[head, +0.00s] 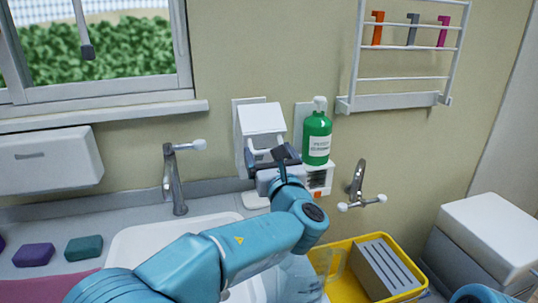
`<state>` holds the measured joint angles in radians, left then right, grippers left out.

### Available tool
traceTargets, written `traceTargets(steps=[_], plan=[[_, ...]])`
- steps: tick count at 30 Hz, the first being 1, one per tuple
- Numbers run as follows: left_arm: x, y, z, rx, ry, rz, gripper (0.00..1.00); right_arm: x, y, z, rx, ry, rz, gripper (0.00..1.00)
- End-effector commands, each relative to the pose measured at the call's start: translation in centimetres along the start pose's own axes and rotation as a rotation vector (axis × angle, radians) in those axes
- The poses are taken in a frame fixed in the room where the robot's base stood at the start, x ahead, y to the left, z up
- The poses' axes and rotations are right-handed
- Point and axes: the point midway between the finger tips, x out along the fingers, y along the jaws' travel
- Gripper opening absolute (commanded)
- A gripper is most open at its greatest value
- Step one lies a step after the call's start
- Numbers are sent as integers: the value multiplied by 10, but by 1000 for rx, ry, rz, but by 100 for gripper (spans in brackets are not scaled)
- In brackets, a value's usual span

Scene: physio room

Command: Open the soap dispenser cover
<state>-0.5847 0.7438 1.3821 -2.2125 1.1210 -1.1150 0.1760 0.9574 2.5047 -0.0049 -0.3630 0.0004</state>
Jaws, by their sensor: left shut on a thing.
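The white soap dispenser (241,147) is mounted on the wall behind the sink. Its white cover (262,118) faces me and looks tilted out from the wall plate, with a white bar handle at its lower edge. My left gripper (273,156) is at this lower edge, shut on the cover's handle; its jaws and arm hide the lower part of the dispenser. My right gripper is not in view.
A green pump bottle (317,138) stands close right of the dispenser. Taps flank it, left (176,178) and right (357,185). A yellow tub (345,285) holds a grey slotted block (385,268). A wire rack (405,55) hangs at upper right.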

Motion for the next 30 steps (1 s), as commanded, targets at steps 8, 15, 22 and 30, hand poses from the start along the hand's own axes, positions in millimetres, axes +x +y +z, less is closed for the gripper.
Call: traceTargets(steps=[8,15,22,30], plan=[[1,3,-12,7,21,7,32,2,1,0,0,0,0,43],[1,2,-12,8,21,5,100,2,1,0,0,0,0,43],[-2,1,-8,4,14,3,100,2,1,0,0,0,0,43],[-49,0,-10,3,14,-1,100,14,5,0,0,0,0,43]])
